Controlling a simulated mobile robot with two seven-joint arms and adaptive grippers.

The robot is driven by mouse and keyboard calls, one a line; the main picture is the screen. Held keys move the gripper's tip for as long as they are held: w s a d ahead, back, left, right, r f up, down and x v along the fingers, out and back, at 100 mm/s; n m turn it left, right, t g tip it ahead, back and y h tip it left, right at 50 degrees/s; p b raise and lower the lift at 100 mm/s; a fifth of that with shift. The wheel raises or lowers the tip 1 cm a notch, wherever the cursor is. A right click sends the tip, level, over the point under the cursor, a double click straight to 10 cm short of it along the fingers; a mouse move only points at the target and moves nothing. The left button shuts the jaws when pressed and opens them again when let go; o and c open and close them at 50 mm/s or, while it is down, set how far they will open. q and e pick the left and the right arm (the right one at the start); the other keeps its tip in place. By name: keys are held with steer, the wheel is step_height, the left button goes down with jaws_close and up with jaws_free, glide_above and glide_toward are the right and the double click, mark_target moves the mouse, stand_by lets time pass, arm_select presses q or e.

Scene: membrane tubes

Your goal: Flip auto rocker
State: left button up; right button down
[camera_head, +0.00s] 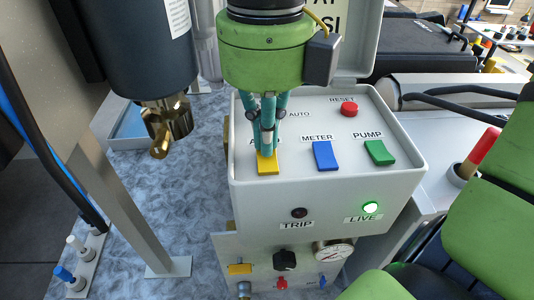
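The control box (330,205) has a sloped pale top with three rockers in a row. The yellow rocker (268,167) is at the left, under a label (256,142) mostly hidden by my fingers; only its first letter shows. The blue rocker (322,156) is labelled METER and the green rocker (379,152) is labelled PUMP. My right gripper (267,149) points down with its teal fingers close together, nothing visible between them. Its tips are at the upper edge of the yellow rocker; I cannot tell whether they touch. My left gripper is not in view.
A red RESET button (349,109) and AUTO lettering are farther back on the box. A dark cylinder with a brass valve (169,125) hangs to the left.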

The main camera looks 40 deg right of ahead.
steer(key=shift+f, duration=0.15)
steer(key=shift+r+p, duration=2.55)
steer(key=shift+r, duration=1)
